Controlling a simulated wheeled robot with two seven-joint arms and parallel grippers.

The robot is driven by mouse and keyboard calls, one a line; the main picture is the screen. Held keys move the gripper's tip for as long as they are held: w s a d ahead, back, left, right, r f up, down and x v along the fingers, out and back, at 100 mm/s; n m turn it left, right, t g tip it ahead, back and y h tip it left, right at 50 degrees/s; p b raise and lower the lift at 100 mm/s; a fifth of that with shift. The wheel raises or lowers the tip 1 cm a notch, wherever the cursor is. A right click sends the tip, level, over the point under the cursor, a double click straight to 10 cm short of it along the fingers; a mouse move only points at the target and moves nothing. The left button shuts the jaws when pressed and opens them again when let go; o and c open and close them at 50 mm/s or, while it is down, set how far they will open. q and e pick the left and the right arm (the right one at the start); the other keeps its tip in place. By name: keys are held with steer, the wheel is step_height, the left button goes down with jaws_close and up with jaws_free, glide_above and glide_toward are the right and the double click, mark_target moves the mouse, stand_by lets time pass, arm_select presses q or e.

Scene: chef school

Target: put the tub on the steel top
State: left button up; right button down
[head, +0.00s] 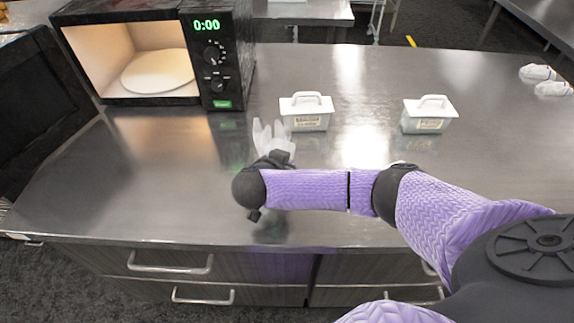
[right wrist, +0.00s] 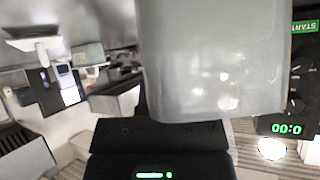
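Two white lidded tubs stand upright on the steel top (head: 350,205). The left tub (head: 307,121) is near the middle and the right tub (head: 428,124) is farther right. Each has a loop handle on its lid and a small label on its front. A large pale grey shape (right wrist: 215,60) fills the middle of the right wrist view and hides what is ahead. My left gripper is not in view.
A black microwave (head: 222,60) with its door (head: 38,95) open stands at the back left, lit inside, with a pale plate (head: 158,72). White rolled items (head: 545,80) lie at the far right. The right part of the steel top is largely clear.

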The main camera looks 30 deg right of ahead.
steer(key=shift+f, duration=0.4)
steer(key=shift+r, duration=0.1)
steer(key=c, duration=0.8)
jaws_free()
